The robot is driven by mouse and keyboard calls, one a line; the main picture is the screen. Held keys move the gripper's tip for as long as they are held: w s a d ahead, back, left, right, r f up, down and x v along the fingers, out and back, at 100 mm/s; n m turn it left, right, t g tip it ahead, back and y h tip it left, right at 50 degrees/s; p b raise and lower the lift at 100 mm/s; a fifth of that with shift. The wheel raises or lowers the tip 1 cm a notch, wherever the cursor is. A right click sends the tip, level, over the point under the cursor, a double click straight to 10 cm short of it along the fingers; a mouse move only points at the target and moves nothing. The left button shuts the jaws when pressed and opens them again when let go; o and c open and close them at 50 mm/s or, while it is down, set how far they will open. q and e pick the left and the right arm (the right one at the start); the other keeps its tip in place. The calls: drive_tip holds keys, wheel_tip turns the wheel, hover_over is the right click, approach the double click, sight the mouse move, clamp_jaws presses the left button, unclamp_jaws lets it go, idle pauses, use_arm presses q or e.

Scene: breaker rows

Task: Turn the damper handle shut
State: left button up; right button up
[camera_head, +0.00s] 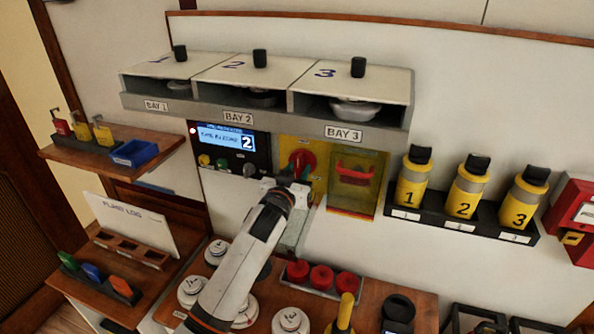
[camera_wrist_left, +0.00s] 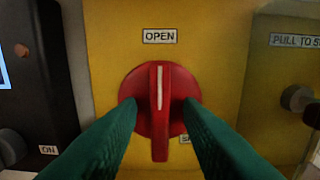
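The damper handle is a red round knob with a raised grip bar (camera_wrist_left: 160,88) on a yellow panel (camera_wrist_left: 110,50). Its white line points straight up at the OPEN label (camera_wrist_left: 159,36). A second label at lower right (camera_wrist_left: 186,139) is mostly hidden by a finger. The handle also shows in the head view (camera_head: 302,160). My left gripper (camera_head: 294,180) is in front of it. In the left wrist view its green fingers (camera_wrist_left: 160,108) stand on either side of the grip bar, open, with a gap visible on each side. My right gripper is not in view.
A black panel with a lit screen (camera_head: 226,138) and knobs is left of the handle. A clear-covered yellow box (camera_head: 356,175) and a grey pull knob (camera_wrist_left: 297,98) are right. Shelf bays (camera_head: 250,103) overhang above. Red knobs (camera_head: 321,277) and white discs stand below.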

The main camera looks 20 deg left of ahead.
use_arm(q)
drive_tip(key=shift+c, duration=0.4)
drive_tip(key=shift+s, duration=0.1)
clamp_jaws()
drive_tip(key=shift+m, duration=0.3)
drive_tip(key=m, duration=0.3)
drive_tip(key=shift+m, duration=0.3)
drive_tip(key=m, duration=1.3)
drive_tip(key=shift+m, duration=0.3)
